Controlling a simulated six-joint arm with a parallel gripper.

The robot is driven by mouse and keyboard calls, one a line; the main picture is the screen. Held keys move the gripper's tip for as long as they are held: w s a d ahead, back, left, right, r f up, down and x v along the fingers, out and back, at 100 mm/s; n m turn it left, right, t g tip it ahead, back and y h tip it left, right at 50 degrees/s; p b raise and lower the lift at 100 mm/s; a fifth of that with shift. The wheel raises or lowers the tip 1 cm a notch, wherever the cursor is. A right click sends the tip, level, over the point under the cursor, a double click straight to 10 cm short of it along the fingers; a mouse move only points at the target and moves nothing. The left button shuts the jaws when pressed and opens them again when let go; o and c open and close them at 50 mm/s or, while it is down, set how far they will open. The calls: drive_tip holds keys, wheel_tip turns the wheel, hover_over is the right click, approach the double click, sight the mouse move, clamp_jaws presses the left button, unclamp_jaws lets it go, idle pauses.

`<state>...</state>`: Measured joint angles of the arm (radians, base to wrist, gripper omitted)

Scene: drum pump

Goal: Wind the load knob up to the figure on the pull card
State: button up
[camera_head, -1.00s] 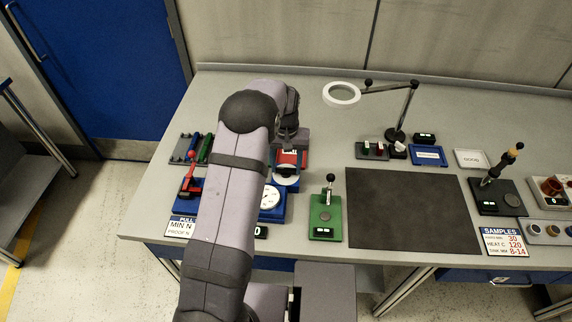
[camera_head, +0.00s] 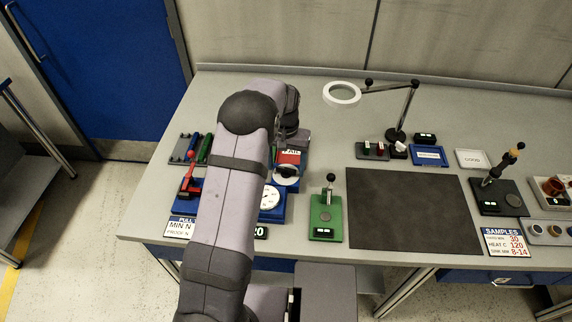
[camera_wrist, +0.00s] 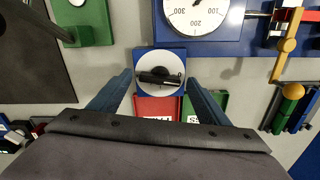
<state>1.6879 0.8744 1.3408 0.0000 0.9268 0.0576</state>
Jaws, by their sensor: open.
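The load knob, a white disc with a black bar grip (camera_wrist: 160,76), sits on a blue plate beside the dial gauge. It also shows in the head view (camera_head: 286,173). My gripper (camera_wrist: 158,80) is open, with one finger on each side of the knob in the wrist view; I cannot tell the gap in depth. The white dial gauge (camera_wrist: 196,12) is cut off by the wrist view's top edge; it shows in the head view (camera_head: 269,197). The pull card (camera_head: 179,228) lies at the bench's front left, its figures hidden behind my arm.
A red FAIL tray (camera_wrist: 157,106) and a green tray (camera_wrist: 213,100) lie close to the knob. A red-handled lever (camera_head: 190,175) stands left of my arm. A green lever base (camera_head: 325,220) and a dark mat (camera_head: 410,208) lie to the right.

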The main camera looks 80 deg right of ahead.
sight(286, 168)
drive_tip(key=shift+r+b, duration=1.25)
drive_tip(key=shift+r, duration=2.4)
